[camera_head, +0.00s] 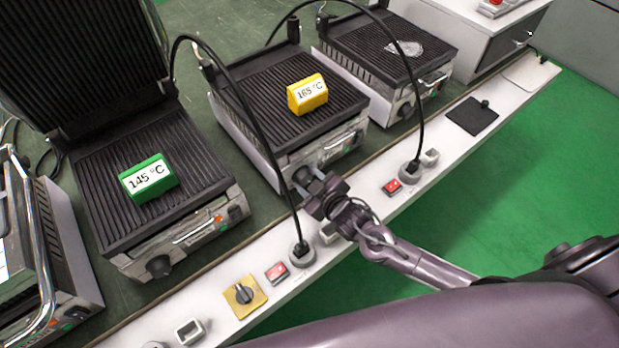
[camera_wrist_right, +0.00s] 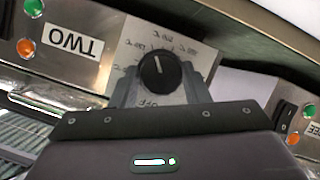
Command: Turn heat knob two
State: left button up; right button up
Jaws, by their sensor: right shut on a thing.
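Heat knob two (camera_wrist_right: 160,70) is a round black dial with a white pointer line, on a pale scale plate in the right wrist view. The label "TWO" (camera_wrist_right: 73,41) beside it appears upside down. My right gripper (camera_wrist_right: 160,88) has a finger on each side of the knob and is shut on it. The pointer aims toward the top of the picture, away from "OFF". In the head view my right gripper (camera_head: 318,188) is at the front of the middle grill (camera_head: 258,85), where it largely hides the knob. My left gripper is not in view.
A yellow "165 °C" block (camera_head: 308,95) sits on the middle grill. A green "145 °C" block (camera_head: 148,178) sits on the left grill (camera_head: 110,225). Black cables run to sockets on the white front strip (camera_head: 365,180). Another grill (camera_head: 375,45) stands at the back right.

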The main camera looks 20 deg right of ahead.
dwell(0.3)
jog(key=o, duration=1)
jog(key=shift+s, duration=0.1)
jog(key=v, duration=0.7)
jog(key=shift+s+d+r, duration=0.15)
jog(key=shift+s, duration=0.15)
